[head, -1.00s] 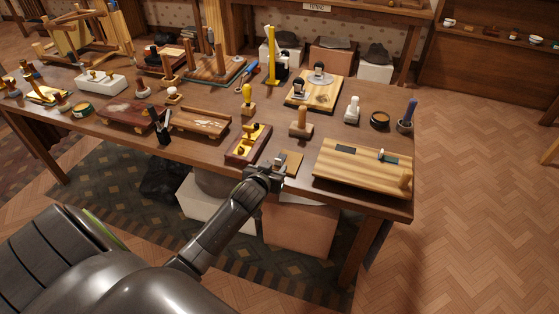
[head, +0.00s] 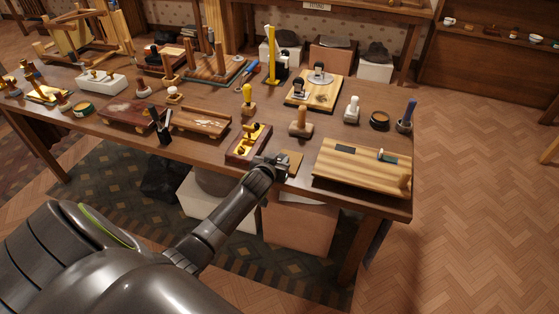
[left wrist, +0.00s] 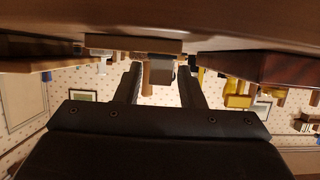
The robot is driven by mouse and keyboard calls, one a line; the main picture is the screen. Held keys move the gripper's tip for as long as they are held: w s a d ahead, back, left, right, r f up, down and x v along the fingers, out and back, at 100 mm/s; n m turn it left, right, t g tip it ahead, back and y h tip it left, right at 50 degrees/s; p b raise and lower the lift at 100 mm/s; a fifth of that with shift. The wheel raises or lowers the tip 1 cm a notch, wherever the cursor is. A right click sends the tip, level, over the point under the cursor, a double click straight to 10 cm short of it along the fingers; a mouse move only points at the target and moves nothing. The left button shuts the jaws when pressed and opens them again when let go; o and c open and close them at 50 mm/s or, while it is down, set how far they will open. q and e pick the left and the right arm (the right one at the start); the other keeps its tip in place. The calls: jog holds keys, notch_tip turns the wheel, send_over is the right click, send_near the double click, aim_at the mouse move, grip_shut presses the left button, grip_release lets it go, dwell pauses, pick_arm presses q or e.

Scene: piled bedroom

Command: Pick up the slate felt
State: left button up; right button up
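A small dark slate-grey flat piece (head: 346,149), which looks like the slate felt, lies on the striped wooden board (head: 330,172) at the table's front right. A darker green piece (head: 391,159) lies on the same board, with a small pale-ended item on it. My left gripper (head: 281,163) is at the table's front edge, left of the board and apart from the felt. I cannot make out the felt in that view. My right gripper is out of view.
A thin tan square (head: 292,162) lies just beside the left gripper. A dark red box with yellow pieces (head: 235,153) is left of it. A wooden-handled stamp (head: 300,128) stands behind it. Behind the striped board are a black round tin (head: 380,120) and a blue-handled tool (head: 409,112).

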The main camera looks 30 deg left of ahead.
pick_arm(q)
grip_shut()
